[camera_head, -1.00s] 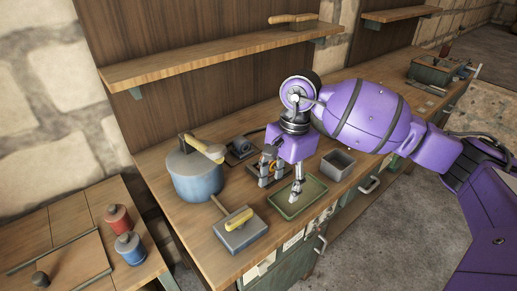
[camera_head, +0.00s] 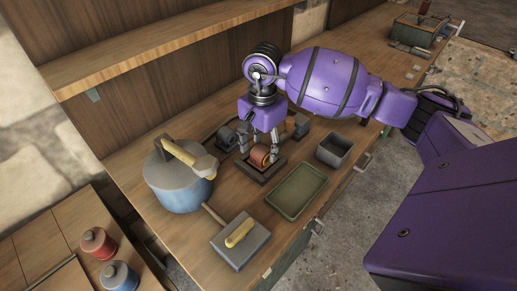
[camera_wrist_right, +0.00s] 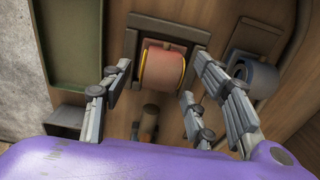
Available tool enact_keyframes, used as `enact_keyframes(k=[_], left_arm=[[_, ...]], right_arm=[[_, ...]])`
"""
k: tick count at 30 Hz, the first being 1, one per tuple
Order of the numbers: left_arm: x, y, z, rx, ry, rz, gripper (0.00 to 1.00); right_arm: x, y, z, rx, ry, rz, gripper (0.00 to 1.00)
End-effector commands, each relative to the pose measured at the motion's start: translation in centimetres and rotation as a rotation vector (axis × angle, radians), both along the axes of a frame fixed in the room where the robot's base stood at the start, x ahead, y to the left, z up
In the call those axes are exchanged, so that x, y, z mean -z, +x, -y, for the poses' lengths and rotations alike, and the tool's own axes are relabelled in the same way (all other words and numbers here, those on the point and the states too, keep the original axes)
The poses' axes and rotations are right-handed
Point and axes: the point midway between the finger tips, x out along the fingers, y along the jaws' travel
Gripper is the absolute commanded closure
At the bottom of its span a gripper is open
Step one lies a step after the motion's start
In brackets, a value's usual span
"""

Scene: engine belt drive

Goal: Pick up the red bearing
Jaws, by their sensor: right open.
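The red bearing (camera_head: 260,156) is a short reddish roller with a yellow edge, seated in a dark square holder (camera_head: 262,176) on the workbench. In the right wrist view the red bearing (camera_wrist_right: 162,67) lies straight ahead, between and just beyond the fingertips. My right gripper (camera_head: 260,144) points down over it, with fingers on either side. In the wrist view the right gripper (camera_wrist_right: 156,80) is open, and no grip on the bearing shows. Whether a finger touches it I cannot tell. My left gripper is in neither view.
A dark holder with a bluish roller (camera_wrist_right: 262,76) stands close beside. A green tray (camera_head: 297,190) and grey bin (camera_head: 335,150) lie to the right. A blue pot (camera_head: 178,188) and a grey block with a yellow handle (camera_head: 240,235) stand at left and front.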

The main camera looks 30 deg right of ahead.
Motion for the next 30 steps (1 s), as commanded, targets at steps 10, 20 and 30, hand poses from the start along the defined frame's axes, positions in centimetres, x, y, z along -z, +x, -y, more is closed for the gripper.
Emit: enact_keyframes(k=[10, 20, 30], left_arm=[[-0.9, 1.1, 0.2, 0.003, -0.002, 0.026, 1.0], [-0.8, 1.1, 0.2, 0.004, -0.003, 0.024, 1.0], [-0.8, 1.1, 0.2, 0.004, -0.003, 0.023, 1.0]], right_arm=[[2.0, 0.1, 0.0, 0.0, 0.0, 0.003, 0.45], [1.9, 0.1, 0.0, 0.0, 0.0, 0.003, 0.78], [1.8, 0.2, 0.0, 0.0, 0.001, 0.005, 1.0]])
